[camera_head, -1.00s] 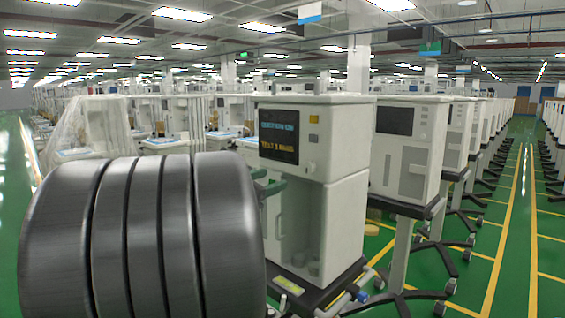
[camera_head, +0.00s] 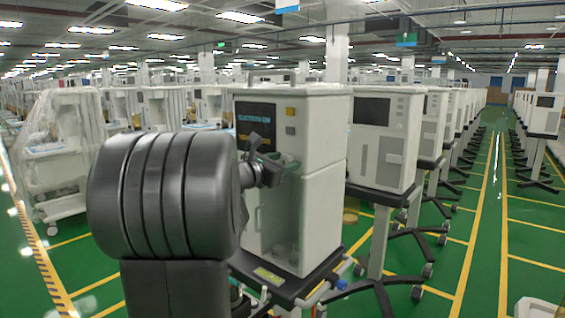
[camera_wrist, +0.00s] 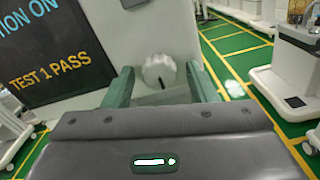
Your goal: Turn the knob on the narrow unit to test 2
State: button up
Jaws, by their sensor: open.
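The narrow unit (camera_head: 318,135) is a pale cabinet with a dark screen (camera_head: 256,116), partly hidden by my arm in the head view. In the wrist view the screen (camera_wrist: 50,58) shows "TEST 1 PASS" in orange under cut-off blue text ending "ON ON". The knob (camera_wrist: 153,69) is white and ridged, with a dark mark at its lower edge, on the pale panel right of the screen. My gripper (camera_wrist: 160,68) is open, its green fingers either side of the knob in the picture. Gaps show on both sides; whether it is deep enough to touch is unclear.
A row of similar carts (camera_head: 385,142) on wheeled stands runs back on the right. A plastic-wrapped unit (camera_head: 62,130) stands at the left. The yellow-lined green aisle (camera_head: 485,230) on the right is open.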

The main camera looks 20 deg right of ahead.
jog(key=c, duration=1)
jog(key=shift+b, duration=0.4)
jog(key=m+b, duration=0.2)
jog(key=shift+f+b, duration=0.25)
jog(key=shift+b, duration=0.15)
jog(key=m+b, duration=0.6)
jog(key=b, duration=0.2)
jog(key=shift+w+m+b, duration=0.15)
jog(key=shift+m+b, duration=0.2)
jog(key=shift+m, duration=0.05)
jog(key=shift+r+m+b, duration=0.25)
jog(key=shift+m+b, duration=1.1)
jog(key=shift+m, duration=0.15)
jog(key=shift+r, duration=0.1)
